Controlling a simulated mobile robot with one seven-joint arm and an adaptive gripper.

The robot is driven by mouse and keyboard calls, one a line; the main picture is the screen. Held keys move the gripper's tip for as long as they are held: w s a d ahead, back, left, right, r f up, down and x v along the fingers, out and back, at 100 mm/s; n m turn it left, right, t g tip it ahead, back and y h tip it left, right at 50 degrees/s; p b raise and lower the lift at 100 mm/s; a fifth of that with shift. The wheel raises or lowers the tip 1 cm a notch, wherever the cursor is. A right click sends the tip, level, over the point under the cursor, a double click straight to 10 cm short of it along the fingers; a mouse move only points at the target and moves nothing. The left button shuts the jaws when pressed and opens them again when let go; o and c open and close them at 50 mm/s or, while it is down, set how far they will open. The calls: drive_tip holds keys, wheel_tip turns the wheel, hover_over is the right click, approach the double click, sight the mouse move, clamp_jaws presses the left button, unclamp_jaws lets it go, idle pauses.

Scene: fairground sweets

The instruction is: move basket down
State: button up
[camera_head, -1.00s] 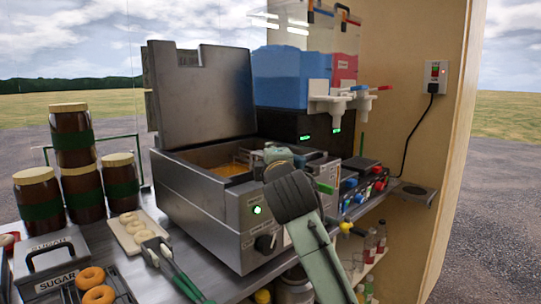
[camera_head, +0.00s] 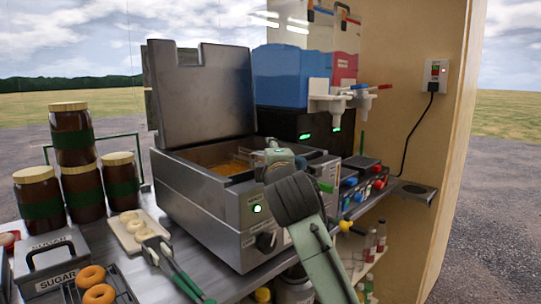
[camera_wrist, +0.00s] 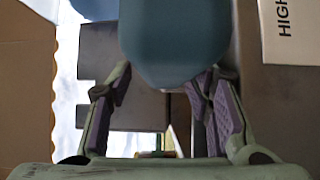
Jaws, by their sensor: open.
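The steel fryer (camera_head: 213,222) stands on the counter with its lid (camera_head: 200,95) raised upright. Golden oil (camera_head: 228,168) shows in its well. A basket cannot be made out clearly there; my arm covers the well's right side. My gripper (camera_head: 279,155) is over the fryer's front right edge. A green handle-like part (camera_head: 326,187) shows just right of my wrist. In the wrist view, my gripper (camera_wrist: 162,88) has its purple-padded fingers apart. A rounded blue-grey thing (camera_wrist: 175,45) covers the space at the fingertips; whether it is a handle or touches the pads cannot be told.
Brown jars (camera_head: 75,135) stand left of the fryer. Drink dispensers (camera_head: 290,75) stand behind right. A wooden side wall (camera_head: 400,130) bounds the right.

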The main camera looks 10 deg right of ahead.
drive_tip(key=s, duration=1.1)
drive_tip(key=shift+d, duration=0.1)
